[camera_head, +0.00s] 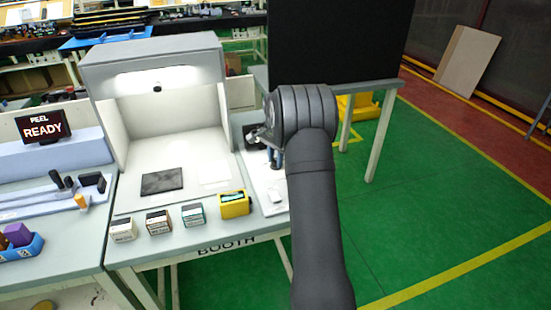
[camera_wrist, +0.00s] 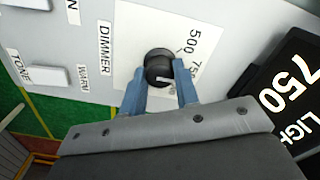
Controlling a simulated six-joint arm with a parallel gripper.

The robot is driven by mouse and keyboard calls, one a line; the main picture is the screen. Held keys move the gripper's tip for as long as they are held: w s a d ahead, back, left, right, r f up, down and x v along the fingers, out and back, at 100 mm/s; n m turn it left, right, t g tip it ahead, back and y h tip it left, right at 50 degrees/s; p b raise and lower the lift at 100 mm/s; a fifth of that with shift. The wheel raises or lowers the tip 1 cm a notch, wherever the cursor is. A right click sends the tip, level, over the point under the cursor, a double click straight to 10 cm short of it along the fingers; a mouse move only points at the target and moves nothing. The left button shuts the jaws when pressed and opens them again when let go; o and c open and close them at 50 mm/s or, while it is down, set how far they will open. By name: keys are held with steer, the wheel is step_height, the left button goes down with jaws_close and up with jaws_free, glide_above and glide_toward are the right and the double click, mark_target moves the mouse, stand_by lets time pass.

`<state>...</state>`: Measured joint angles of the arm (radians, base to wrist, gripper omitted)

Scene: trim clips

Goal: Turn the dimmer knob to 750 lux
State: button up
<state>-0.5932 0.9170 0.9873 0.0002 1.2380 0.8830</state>
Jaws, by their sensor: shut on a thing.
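The black dimmer knob (camera_wrist: 159,66) stands on a white scale plate (camera_wrist: 128,72) marked DIMMER in the wrist view. My blue-grey gripper fingers (camera_wrist: 160,88) are shut on the knob, one on each side. A small white mark shows on the knob's lower right, by the right finger. The scale reads 500 above, and a second number starting with 7 is partly hidden by that finger. A black display (camera_wrist: 290,88) beside the plate reads 750, with LIGH cut off at the edge. In the head view my gripper (camera_head: 275,158) is at the panel right of the booth; the knob is hidden.
The lit grey booth (camera_head: 155,95) stands left of my arm. A dark tile (camera_head: 162,181) lies inside it. Several small boxes and a yellow device (camera_head: 235,204) line its front. Other panel switches (camera_wrist: 57,74) sit left of the knob. Green floor lies open on the right.

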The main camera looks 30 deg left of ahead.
stand_by(0.5)
steer(key=o, duration=1)
steer(key=shift+c, duration=0.2)
step_height(320, 180, up, 18)
steer(key=shift+f, duration=0.25)
step_height(320, 180, down, 18)
steer(key=shift+r, duration=0.25)
stand_by(0.3)
